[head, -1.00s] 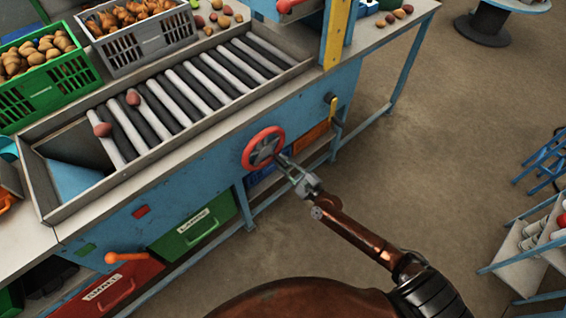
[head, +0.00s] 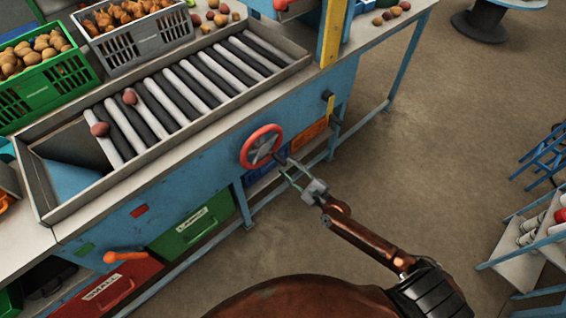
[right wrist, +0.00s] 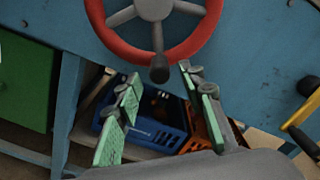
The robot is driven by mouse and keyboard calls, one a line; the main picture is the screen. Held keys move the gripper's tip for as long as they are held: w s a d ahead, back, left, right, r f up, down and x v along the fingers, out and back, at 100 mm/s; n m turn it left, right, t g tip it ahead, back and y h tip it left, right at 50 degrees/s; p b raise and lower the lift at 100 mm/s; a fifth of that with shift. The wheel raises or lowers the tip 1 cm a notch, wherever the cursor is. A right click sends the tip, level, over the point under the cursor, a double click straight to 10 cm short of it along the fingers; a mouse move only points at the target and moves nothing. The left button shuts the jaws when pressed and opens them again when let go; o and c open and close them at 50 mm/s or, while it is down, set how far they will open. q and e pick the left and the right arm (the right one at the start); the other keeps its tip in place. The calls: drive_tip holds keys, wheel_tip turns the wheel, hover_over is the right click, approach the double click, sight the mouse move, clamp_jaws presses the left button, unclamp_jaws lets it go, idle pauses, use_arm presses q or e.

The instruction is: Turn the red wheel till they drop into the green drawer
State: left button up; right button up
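The red wheel (head: 247,153) is on the blue front of the sorting machine; in the right wrist view its rim (right wrist: 207,32) and dark handle knob (right wrist: 159,72) show. My right gripper (head: 286,169) is open. In the right wrist view its green-padded fingers (right wrist: 160,82) stand apart on either side of the knob's end, with no visible contact. Two reddish potatoes, one at the left (head: 99,129) and one further back (head: 130,97), lie on the rollers (head: 185,92). The green drawer (head: 192,231), with a white label, is shut below. My left gripper is out of view.
A red drawer (head: 105,285) and an orange lever (head: 124,256) are left of the green drawer. Blue (head: 262,172) and orange (head: 303,134) bins sit under the machine. Green (head: 55,80) and grey (head: 145,45) crates of produce stand behind.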

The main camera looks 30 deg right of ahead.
sight(274, 154)
drive_tip(key=v, duration=0.7)
drive_tip(key=shift+s, duration=0.1)
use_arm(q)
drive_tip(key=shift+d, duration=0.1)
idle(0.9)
